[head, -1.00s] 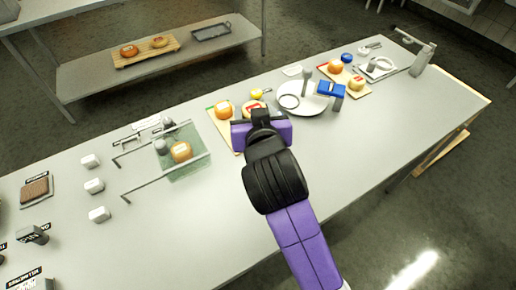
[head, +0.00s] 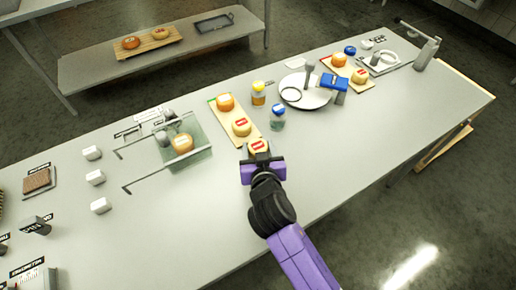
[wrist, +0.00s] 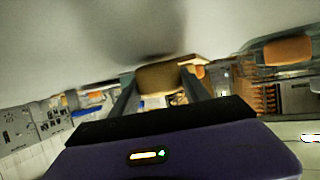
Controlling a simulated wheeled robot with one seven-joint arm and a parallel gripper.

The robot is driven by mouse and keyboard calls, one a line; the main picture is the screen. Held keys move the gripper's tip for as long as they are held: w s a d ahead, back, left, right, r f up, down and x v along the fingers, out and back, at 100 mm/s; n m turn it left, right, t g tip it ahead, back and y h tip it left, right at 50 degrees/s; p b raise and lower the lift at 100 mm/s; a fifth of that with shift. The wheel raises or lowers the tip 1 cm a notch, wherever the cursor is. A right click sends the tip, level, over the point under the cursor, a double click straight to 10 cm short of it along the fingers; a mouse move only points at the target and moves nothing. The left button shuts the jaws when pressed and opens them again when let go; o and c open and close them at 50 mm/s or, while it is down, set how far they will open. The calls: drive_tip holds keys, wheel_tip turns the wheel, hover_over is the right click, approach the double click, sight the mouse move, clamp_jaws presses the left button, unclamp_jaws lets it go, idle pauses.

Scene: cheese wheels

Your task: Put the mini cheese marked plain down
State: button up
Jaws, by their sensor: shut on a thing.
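My gripper (head: 260,160) is shut on a small pale-yellow cheese (head: 258,147) with a red and white label. The held cheese overlaps the near end of a long board (head: 222,118) in the head view; I cannot tell whether it touches anything. In the wrist view the held cheese (wrist: 157,78) sits between the two fingers, partly hidden by the gripper body. On the board stand an orange cheese (head: 225,102) and another yellow cheese with a red label (head: 241,127). The label words are too small to read.
A blue-lidded jar (head: 277,118) stands right of the board, with a yellow-lidded jar (head: 258,92) behind it. A round white plate (head: 305,100) is farther right. A glass plate with an orange cheese (head: 182,143) lies left. The counter's front (head: 190,210) is clear.

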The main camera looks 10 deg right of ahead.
drive_tip(key=shift+f, duration=0.3)
drive_tip(key=shift+f, duration=0.15)
drive_tip(key=o, duration=1.5)
drive_tip(key=shift+c, duration=0.2)
drive_tip(key=shift+r, duration=0.3)
drive_tip(key=b+v, duration=0.1)
drive_tip(key=v, duration=1.1)
drive_tip(key=shift+f, duration=0.1)
